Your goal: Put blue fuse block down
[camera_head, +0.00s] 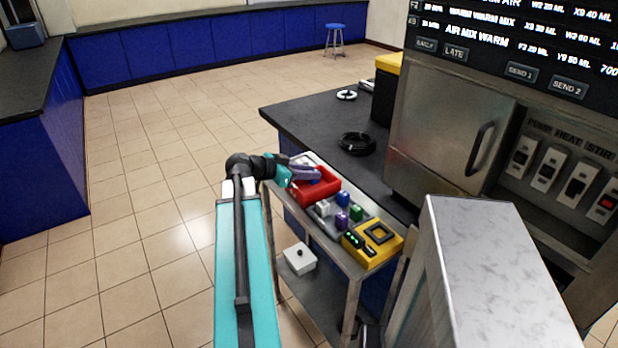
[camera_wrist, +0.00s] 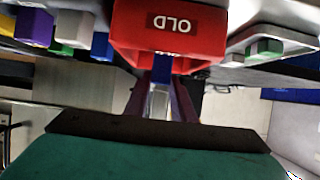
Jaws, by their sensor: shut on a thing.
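My gripper (camera_head: 312,174) has its purple fingers over the red bin (camera_head: 322,194) on the side cart. In the wrist view my gripper (camera_wrist: 161,84) is shut on a blue fuse block (camera_wrist: 161,65), which shows between the fingertips right at the bin's edge. The red bin (camera_wrist: 205,42) carries the label OLD, upside down in that view. In the head view only a small blue patch of the held block (camera_head: 315,182) shows by the fingers. I cannot tell whether the block touches the bin floor.
Beside the bin, a grey tray (camera_head: 332,224) holds several coloured blocks, including another blue block (camera_head: 343,198). A yellow device (camera_head: 378,246) stands at the cart's near end. A white box (camera_head: 299,259) sits on the lower shelf. A black cable coil (camera_head: 356,143) lies on the dark counter.

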